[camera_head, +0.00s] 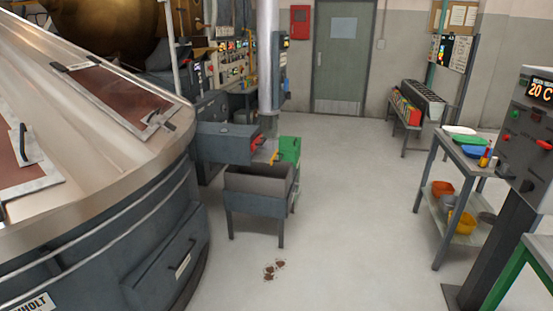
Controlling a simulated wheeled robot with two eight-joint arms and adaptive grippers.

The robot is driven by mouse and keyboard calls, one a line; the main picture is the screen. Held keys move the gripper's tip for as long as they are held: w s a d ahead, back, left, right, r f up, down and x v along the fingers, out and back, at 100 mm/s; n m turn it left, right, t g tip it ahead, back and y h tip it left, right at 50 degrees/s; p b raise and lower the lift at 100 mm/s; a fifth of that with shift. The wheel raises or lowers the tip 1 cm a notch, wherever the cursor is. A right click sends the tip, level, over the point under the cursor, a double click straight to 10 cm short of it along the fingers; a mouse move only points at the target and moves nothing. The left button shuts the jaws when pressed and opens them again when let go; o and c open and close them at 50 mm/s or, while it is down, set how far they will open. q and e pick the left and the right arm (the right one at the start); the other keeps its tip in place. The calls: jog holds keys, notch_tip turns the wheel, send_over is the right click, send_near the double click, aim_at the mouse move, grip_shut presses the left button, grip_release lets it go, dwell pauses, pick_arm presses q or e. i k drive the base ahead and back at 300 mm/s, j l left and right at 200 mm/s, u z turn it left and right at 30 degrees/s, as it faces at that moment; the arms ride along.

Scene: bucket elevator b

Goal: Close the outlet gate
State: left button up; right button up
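A dark grey bin (258,183) on legs stands at mid-distance, left of the picture's middle. Above it is a grey metal housing (225,143) with a red part (256,144) on its front right. A small yellow lever-like part (274,157) shows by the bin's back rim, beside a green box (290,149). A pale vertical pipe (268,60) comes down behind the housing. I cannot tell which part is the outlet gate or whether it is open. Neither of my grippers is in view.
A large round metal-topped machine (150,190) fills the left side. A control post (530,130) and a grey cart (440,205) with bowls stand at right. Brown spilled bits (273,269) lie on the floor.

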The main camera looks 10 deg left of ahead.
aim_at(262, 156)
jog(key=i+j, duration=0.15)
jog(key=i, duration=0.35)
jog(key=i+j+z, duration=0.15)
jog(key=i, duration=0.4)
